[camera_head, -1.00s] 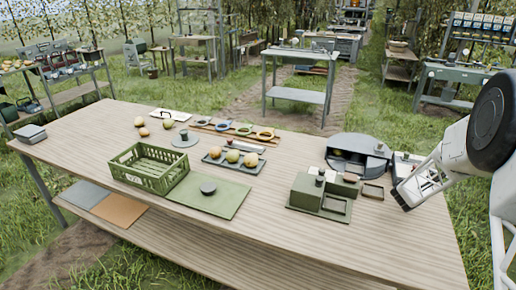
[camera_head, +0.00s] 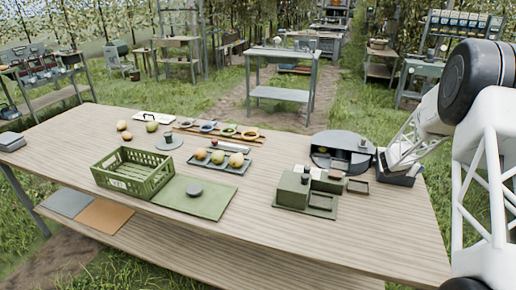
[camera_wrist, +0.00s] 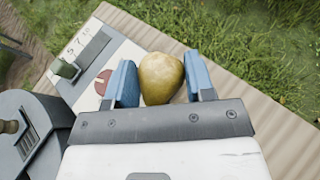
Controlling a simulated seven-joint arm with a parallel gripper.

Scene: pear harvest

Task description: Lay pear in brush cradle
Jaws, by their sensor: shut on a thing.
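My gripper (camera_wrist: 160,85) has blue finger pads shut on a yellow-brown pear (camera_wrist: 161,77), one pad on each side. In the head view my gripper is at the right end of the table, close over a dark box (camera_head: 398,181); the pear is hidden there. In the wrist view the pear is in front of a pale panel (camera_wrist: 62,92) with printed digits and a red-brown disc. I cannot tell for sure which item is the brush cradle. Several other pears lie on a dark tray (camera_head: 240,168) and on the table.
A dark rounded housing (camera_head: 325,140) stands left of my gripper, and olive blocks (camera_head: 291,188) stand nearer the front. A green crate (camera_head: 118,182) and mat (camera_head: 215,207) lie to the left. The front right of the table (camera_head: 370,235) is clear.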

